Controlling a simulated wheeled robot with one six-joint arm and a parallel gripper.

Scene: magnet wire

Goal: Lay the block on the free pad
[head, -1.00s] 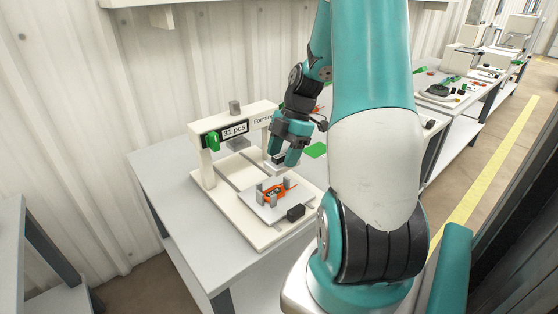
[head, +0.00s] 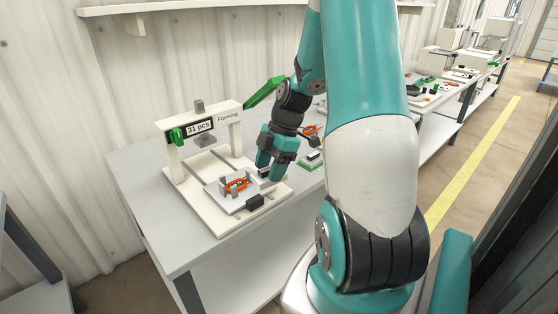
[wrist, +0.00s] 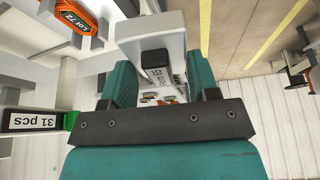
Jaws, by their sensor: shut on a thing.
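My gripper (head: 268,170) reaches down beside the white forming station. It is shut on a pale block (head: 265,174), which shows low between the fingertips. In the wrist view the pale block (wrist: 142,30) with a dark square patch lies between the teal fingers of my gripper (wrist: 160,80). To the right of the gripper, a green pad (head: 311,167) carries a small pale and dark piece. No bare green pad shows clearly; the gripper and arm hide part of the bench.
The forming station (head: 172,155) has a "31 pcs" display and a plate holding an orange piece (head: 236,184) between grey posts. A dark block (head: 255,201) sits at its front. A green bar (head: 262,92) slants behind the arm. The bench (head: 140,190) is clear at left.

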